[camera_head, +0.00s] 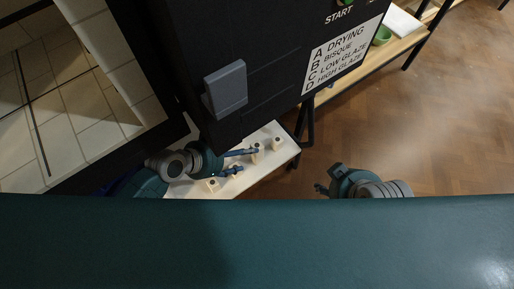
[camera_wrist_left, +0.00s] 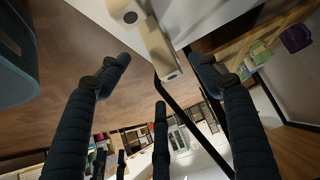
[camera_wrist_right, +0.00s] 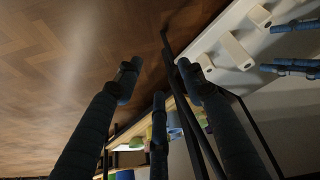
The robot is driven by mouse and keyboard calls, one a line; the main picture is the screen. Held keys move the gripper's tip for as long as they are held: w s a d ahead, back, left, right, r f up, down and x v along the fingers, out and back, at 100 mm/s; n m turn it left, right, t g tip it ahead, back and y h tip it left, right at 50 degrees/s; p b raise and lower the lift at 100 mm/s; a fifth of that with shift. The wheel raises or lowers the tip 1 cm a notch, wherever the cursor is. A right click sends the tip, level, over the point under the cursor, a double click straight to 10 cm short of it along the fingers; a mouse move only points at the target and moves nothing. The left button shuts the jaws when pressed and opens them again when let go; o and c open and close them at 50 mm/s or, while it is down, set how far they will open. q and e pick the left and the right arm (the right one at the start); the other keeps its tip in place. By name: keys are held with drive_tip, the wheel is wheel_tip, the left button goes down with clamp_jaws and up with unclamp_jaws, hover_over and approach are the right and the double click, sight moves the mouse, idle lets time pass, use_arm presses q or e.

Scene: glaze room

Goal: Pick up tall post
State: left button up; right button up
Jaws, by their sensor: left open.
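Several cream posts with a dark hole in the top stand on a white tabletop (camera_head: 272,168). The tall post (camera_head: 257,157) looks longer than the others; it also shows in the left wrist view (camera_wrist_left: 160,50) and the right wrist view (camera_wrist_right: 237,50). My left gripper (camera_head: 249,160) is open, its fingers spread near the tall post. In the left wrist view the post lies across the gap between the fingertips; I cannot tell if they touch it. My right gripper (camera_head: 320,188) is open and empty, off the table's right edge, above the floor.
Shorter posts stand nearby, one at the back (camera_head: 277,144) and one at the front (camera_head: 213,185). A dark kiln cabinet (camera_head: 270,60) with a grey handle (camera_head: 226,88) overhangs the table's far side. A wooden shelf with a green bowl (camera_head: 382,36) is at the back right.

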use_arm(q)
drive_tip(key=b+x, duration=0.1)
drive_tip(key=x, duration=0.3)
drive_tip(key=b+x, duration=0.2)
drive_tip(key=x, duration=0.1)
drive_tip(key=shift+s+d+f, duration=0.1)
drive_tip(key=shift+d+f, duration=0.1)
drive_tip(key=shift+f, duration=0.2)
drive_tip(key=shift+b+x, duration=0.45)
drive_tip(key=shift+x, duration=0.65)
drive_tip(key=shift+d, duration=0.1)
drive_tip(key=c, duration=1.2)
drive_tip(key=shift+c, duration=1.3)
use_arm(e)
drive_tip(key=w+a+r+t+y, duration=0.1)
drive_tip(key=w+a+r+t, duration=0.2)
drive_tip(key=w+r+t, duration=0.2)
drive_tip(key=w+a+r+t+y, duration=0.2)
drive_tip(key=w+r+t, duration=0.4)
drive_tip(key=w+r, duration=0.5)
drive_tip(key=shift+a+r+n, duration=0.25)
drive_tip(key=shift+a+n, duration=0.05)
drive_tip(key=shift+a, duration=0.35)
use_arm(q)
drive_tip(key=shift+r, duration=0.15)
use_arm(e)
drive_tip(key=shift+f, duration=0.1)
